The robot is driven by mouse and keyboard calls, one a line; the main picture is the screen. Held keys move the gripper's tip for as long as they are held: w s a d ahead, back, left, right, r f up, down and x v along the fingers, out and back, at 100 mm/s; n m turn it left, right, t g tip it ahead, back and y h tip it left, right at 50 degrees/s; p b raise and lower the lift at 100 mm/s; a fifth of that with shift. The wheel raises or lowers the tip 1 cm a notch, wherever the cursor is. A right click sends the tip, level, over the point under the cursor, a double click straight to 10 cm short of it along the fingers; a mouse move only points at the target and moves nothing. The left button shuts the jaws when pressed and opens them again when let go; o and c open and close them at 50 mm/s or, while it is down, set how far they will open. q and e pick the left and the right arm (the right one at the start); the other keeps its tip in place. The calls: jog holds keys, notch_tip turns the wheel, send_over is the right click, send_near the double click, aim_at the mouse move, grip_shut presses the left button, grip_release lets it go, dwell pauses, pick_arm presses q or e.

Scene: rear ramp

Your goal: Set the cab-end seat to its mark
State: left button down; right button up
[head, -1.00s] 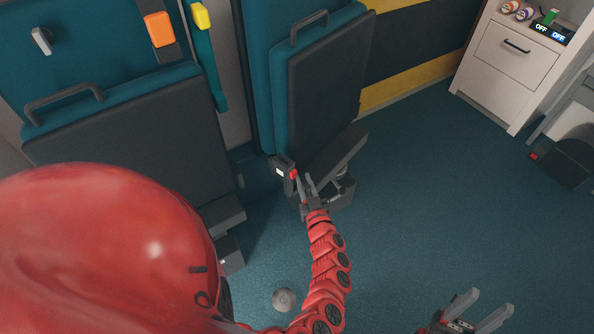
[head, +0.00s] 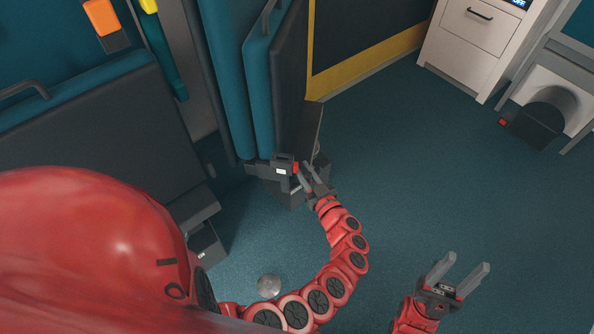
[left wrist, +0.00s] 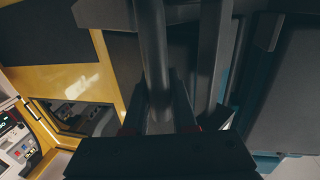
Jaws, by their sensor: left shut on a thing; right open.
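A teal and dark grey seat (head: 290,80) stands nearly edge-on near the middle of the head view, with a dark base below it. I take it as the cab-end seat. A dark block with a white label (head: 281,171) and a red part sits by the base. My left gripper (head: 309,176) is at the seat's lower edge beside this block. In the left wrist view it is shut on a dark round bar (left wrist: 153,50). I cannot make out a mark. My right gripper (head: 458,272) is open and empty above the floor.
Another teal and grey seat (head: 90,130) stands at the left. A small round grey disc (head: 268,286) is on the floor. The floor (head: 410,180) between seat and cabinet is clear.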

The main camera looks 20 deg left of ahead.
pick_arm(q)
jog(key=shift+d+f, duration=0.3)
jog(key=shift+d, duration=0.35)
jog(key=c, duration=1)
grip_release()
jog(key=shift+s+d+r, duration=0.1)
jog(key=shift+r, duration=0.1)
